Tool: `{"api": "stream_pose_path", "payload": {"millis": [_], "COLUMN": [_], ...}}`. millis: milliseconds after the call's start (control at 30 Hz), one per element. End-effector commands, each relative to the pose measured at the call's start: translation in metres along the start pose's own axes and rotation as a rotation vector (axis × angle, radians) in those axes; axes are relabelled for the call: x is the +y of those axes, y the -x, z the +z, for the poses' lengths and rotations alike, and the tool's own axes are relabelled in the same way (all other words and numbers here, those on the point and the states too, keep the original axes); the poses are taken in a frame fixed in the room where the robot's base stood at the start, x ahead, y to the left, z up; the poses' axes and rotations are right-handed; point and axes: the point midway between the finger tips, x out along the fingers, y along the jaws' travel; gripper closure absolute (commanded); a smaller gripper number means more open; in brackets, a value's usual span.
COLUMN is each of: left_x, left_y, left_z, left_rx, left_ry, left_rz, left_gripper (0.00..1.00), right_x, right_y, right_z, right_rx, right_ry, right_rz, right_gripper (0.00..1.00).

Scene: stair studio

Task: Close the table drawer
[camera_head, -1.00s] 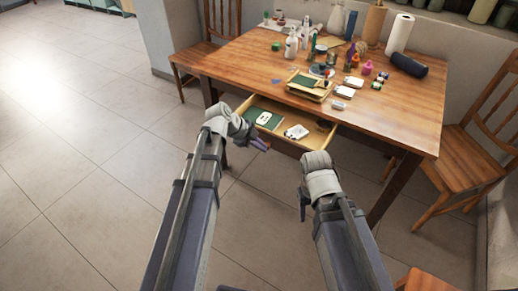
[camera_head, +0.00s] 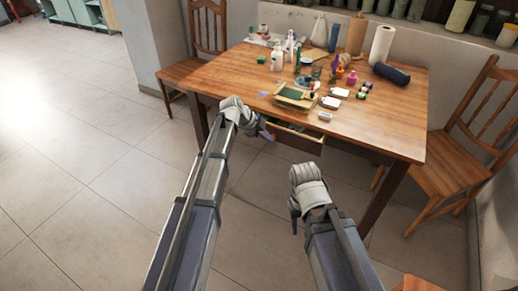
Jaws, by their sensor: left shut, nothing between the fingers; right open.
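The wooden table (camera_head: 385,118) stands ahead of me. Its drawer (camera_head: 297,142) is in the front side and sticks out only a little; a narrow strip of its inside shows under the table edge. My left gripper (camera_head: 268,134) is shut and empty at the left end of the drawer front; I cannot tell whether it touches it. My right gripper (camera_head: 294,222) is lower and nearer to me, open and empty, pointing down and apart from the table.
The tabletop holds bottles, a tray (camera_head: 295,97), a paper roll (camera_head: 381,45) and several small items. One chair (camera_head: 205,40) stands behind left, another (camera_head: 455,165) at the right. The floor at left is clear.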

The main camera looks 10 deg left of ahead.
Motion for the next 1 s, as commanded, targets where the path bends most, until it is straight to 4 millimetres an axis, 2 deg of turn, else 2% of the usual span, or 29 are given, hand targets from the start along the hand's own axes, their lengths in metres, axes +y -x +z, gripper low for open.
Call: {"api": "stream_pose_path", "payload": {"millis": [33,100,400,1000], "left_x": [-0.015,-0.027,-0.058,-0.067], "left_y": [-0.007,-0.014,-0.031,-0.035], "left_z": [0.001,0.000,-0.001,-0.003], "left_rx": [0.000,0.000,-0.001,0.001], "left_ry": [-0.002,-0.002,0.000,-0.001], "left_rz": [-0.001,-0.001,-0.002,-0.007], "left_gripper": [1.00,1.00,1.00,1.00], "right_x": [0.000,0.000,0.000,0.000], "right_y": [0.000,0.000,0.000,0.000], "right_z": [0.000,0.000,0.000,0.000], "right_rx": [0.000,0.000,0.000,0.000], "right_ry": [0.000,0.000,0.000,0.000], "right_rz": [0.000,0.000,0.000,0.000], "right_gripper": [0.47,0.47,0.47,0.47]}}
